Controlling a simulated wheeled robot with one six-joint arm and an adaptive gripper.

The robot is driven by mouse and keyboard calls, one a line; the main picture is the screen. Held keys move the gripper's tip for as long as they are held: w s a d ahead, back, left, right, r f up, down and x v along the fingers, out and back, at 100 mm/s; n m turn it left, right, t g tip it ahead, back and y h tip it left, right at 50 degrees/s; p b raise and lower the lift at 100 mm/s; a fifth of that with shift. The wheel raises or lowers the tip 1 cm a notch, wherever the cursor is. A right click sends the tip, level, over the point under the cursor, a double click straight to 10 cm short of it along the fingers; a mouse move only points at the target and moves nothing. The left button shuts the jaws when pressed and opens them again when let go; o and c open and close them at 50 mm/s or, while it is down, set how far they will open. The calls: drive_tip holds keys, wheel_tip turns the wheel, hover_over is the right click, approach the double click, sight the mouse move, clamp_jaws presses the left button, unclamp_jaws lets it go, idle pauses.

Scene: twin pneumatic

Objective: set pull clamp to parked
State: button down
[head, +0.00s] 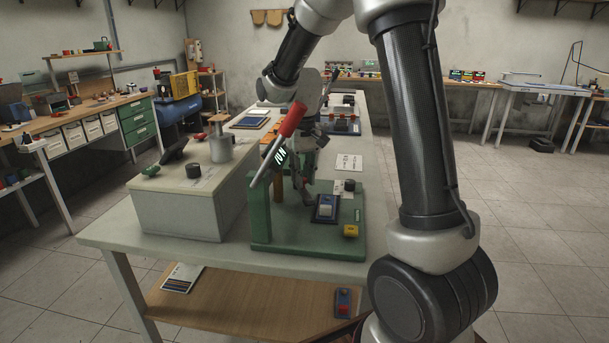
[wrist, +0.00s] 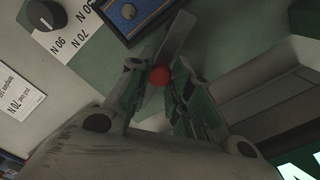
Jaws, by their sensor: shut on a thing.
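A green fixture (head: 266,228) stands on the near part of the grey bench. A long lever with a red grip (head: 293,119) and a bare metal shaft (head: 264,168) slants up over it. My gripper (head: 304,178) is low behind this lever and partly hidden. In the wrist view my gripper (wrist: 157,66) has its two fingers close around a small red knob (wrist: 160,76) by a flat metal bar (wrist: 176,38). I take this knob to be part of the pull clamp. The clamp's position is hard to tell in the head view.
White label cards (head: 348,162) lie behind.

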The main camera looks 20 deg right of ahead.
drive_tip(key=c, duration=1.3)
unclamp_jaws()
drive_tip(key=shift+o, duration=0.2)
wheel_tip(320, 180, up, 8)
drive_tip(key=shift+f, duration=0.25)
